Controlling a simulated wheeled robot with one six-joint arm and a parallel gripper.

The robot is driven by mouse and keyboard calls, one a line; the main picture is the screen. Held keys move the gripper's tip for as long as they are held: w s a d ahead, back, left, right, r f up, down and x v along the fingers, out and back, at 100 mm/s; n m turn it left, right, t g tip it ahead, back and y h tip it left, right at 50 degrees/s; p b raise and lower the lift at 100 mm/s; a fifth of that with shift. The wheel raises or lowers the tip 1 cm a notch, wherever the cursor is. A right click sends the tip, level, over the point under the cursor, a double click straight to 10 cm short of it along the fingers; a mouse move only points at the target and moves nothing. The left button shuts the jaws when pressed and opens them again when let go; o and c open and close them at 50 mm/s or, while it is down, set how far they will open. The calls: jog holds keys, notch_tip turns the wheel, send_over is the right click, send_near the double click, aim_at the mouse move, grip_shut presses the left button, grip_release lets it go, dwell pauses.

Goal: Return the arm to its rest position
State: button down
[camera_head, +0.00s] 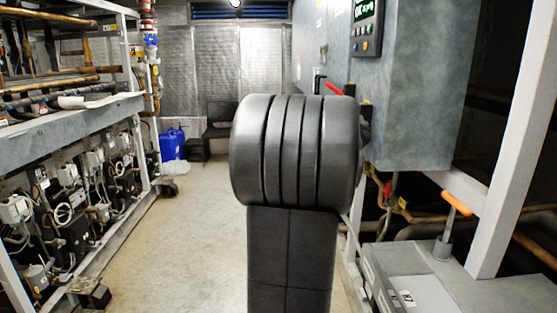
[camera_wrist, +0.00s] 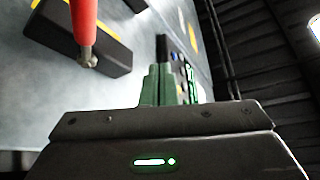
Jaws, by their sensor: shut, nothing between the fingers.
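My gripper (camera_wrist: 168,88) shows in the wrist view, with its green fingers together and nothing between them. It is in front of a grey-blue cabinet face (camera_wrist: 50,100). A red handle (camera_wrist: 84,20) with a metal tip is at the upper left of that view, in front of a black block (camera_wrist: 112,55). Apart from the fingers, a dark panel with small lights (camera_wrist: 190,78) shows just beyond them. In the head view my dark arm stands upright in the middle and hides what is behind it. The gripper itself is hidden there.
The cabinet (camera_head: 420,100) with a lit display (camera_head: 363,10) and a red lever (camera_head: 334,89) stands close at the right. A grey box (camera_head: 430,290) and white post (camera_head: 520,130) are nearer. The compressor rack (camera_head: 70,135) is at the left. The floor (camera_head: 195,230) between is clear.

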jog(key=s+f+n+y+b, duration=0.95)
jog(key=n+y+b, duration=0.3)
jog(key=n, duration=0.75)
jog(key=w+r+m+h+p, duration=0.4)
jog(key=m+h+p, duration=0.3)
jog(key=m, duration=0.4)
jog(key=w+r+m+h+p, duration=0.5)
jog(key=r+m+h+p, duration=0.1)
jog(key=m+p, duration=0.4)
jog(key=shift+w+d+r+m+g+h, duration=0.3)
jog(key=shift+m+g+h, duration=0.1)
jog(key=shift+m+h, duration=0.2)
